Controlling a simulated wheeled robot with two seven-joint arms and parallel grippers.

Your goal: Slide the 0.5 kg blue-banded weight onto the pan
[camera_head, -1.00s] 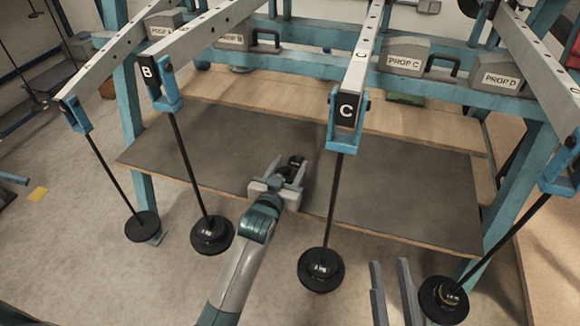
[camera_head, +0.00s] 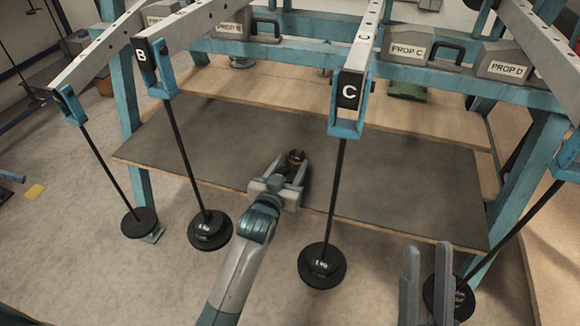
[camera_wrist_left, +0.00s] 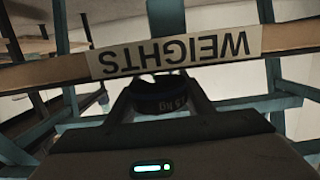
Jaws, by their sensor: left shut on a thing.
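My left gripper (camera_head: 293,170) is shut on a small dark round weight (camera_head: 296,157) over the grey mat. In the left wrist view the weight (camera_wrist_left: 160,97) shows a bluish-dark side with part of a "kg" mark between the fingers. Pans with dark discs hang on rods from the levers: one at far left (camera_head: 139,223), one under lever B (camera_head: 209,240), one under lever C (camera_head: 321,275) and one at right (camera_head: 467,300), partly hidden by my right gripper. My right gripper (camera_head: 427,262) is open and empty at the lower right.
The table (camera_head: 150,135) has a grey top and wooden edge. Behind it stands a blue frame (camera_head: 335,52) with boxes marked PROP C (camera_head: 407,50) and PROP D (camera_head: 503,68). A WEIGHTS sign (camera_wrist_left: 175,52) shows upside down in the wrist view. The hanging rods stand between open floor areas.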

